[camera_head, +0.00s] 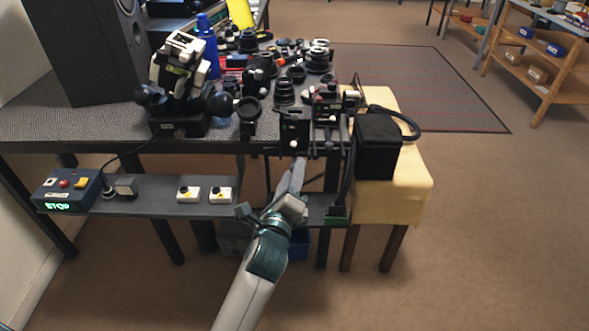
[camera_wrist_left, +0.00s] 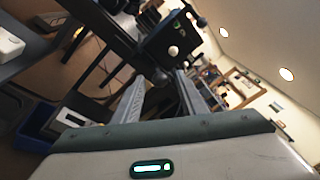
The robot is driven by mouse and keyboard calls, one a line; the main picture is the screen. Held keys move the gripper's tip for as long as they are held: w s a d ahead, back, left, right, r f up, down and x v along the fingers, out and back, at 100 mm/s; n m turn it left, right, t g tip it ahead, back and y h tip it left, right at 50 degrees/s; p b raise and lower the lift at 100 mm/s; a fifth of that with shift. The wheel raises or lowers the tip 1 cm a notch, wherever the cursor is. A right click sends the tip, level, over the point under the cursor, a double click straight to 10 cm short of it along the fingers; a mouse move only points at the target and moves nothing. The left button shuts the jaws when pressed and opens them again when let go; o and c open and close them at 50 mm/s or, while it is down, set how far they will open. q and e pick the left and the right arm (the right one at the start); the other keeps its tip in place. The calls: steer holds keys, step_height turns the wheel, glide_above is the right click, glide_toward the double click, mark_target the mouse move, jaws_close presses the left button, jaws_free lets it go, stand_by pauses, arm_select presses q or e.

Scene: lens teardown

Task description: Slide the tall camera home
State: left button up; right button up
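A tall dark block-like unit with a white knob (camera_head: 294,132), which looks like the tall camera, stands at the table's front edge among other black gear. It also shows in the left wrist view (camera_wrist_left: 165,42). My left gripper (camera_head: 299,164) is just below and in front of it, pointing up at it. In the left wrist view my left gripper (camera_wrist_left: 160,80) has its fingers apart, with nothing held between them. The knob appears beyond the fingertips; contact cannot be told. My right gripper is not in view.
Lens parts (camera_head: 285,90) crowd the dark table behind. A black box (camera_head: 377,148) with a cable sits on a yellow-covered stand (camera_head: 410,190) at right. A lower shelf (camera_head: 150,205) holds a control box (camera_head: 68,190) reading "STOP" and two white button boxes.

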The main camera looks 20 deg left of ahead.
mark_target(296, 154)
arm_select(q)
steer(key=shift+w+a, duration=0.1)
steer(key=shift+w, duration=1.1)
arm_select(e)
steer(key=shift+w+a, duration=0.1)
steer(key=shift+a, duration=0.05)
arm_select(q)
jaws_close()
